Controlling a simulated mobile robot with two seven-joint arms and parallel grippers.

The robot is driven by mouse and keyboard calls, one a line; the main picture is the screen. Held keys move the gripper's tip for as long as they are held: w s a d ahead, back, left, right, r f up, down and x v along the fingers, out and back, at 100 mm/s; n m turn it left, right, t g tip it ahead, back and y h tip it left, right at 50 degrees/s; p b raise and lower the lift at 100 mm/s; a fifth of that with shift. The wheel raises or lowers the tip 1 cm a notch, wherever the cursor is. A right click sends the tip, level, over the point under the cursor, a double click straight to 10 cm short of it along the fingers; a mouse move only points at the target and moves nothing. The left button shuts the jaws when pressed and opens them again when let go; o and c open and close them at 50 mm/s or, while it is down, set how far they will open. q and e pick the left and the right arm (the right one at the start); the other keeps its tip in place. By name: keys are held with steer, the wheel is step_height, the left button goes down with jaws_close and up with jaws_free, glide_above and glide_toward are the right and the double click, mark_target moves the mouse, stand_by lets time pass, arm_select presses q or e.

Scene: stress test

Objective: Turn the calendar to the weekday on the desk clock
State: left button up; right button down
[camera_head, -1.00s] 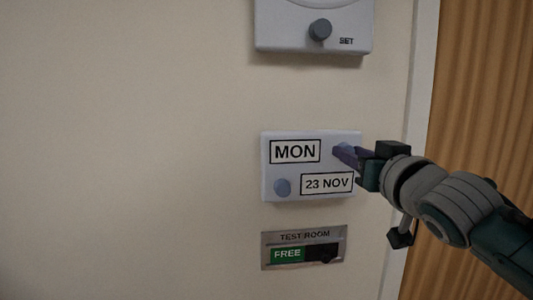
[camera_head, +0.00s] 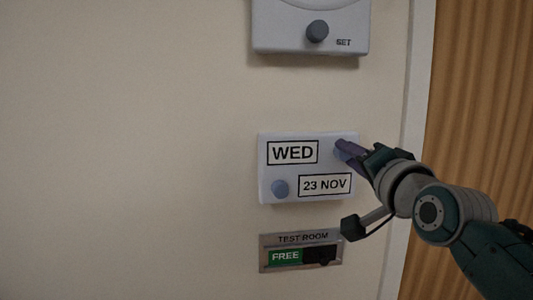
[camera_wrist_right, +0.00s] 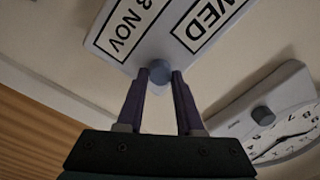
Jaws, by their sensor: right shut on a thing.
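The calendar (camera_head: 308,190) is a white box on the wall, with a weekday window (camera_head: 292,153) reading WED and a date window (camera_head: 325,185) reading 23 NOV. My right gripper (camera_head: 343,150) is shut on the calendar's upper right knob (camera_wrist_right: 159,71), a round grey-blue knob. The wrist view shows the knob between my two purple fingertips. A second knob (camera_head: 280,188) at the calendar's lower left is free. A clock (camera_wrist_right: 284,120) with a dial and hands shows in the wrist view; its weekday is not readable. My left gripper is not in view.
A grey-white device (camera_head: 312,42) with a dark knob (camera_head: 317,31) marked SET is above the calendar, cut off by the picture's top. A TEST ROOM sign (camera_head: 301,250) reading FREE is below. A white frame edge and wooden slats (camera_head: 480,100) are at the right.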

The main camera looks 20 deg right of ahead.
steer(key=shift+m, duration=1.3)
steer(key=c, duration=0.5)
jaws_free()
steer(key=shift+c, duration=0.2)
steer(key=b+v, duration=0.3)
steer(key=v, duration=0.7)
steer(key=shift+b, duration=0.4)
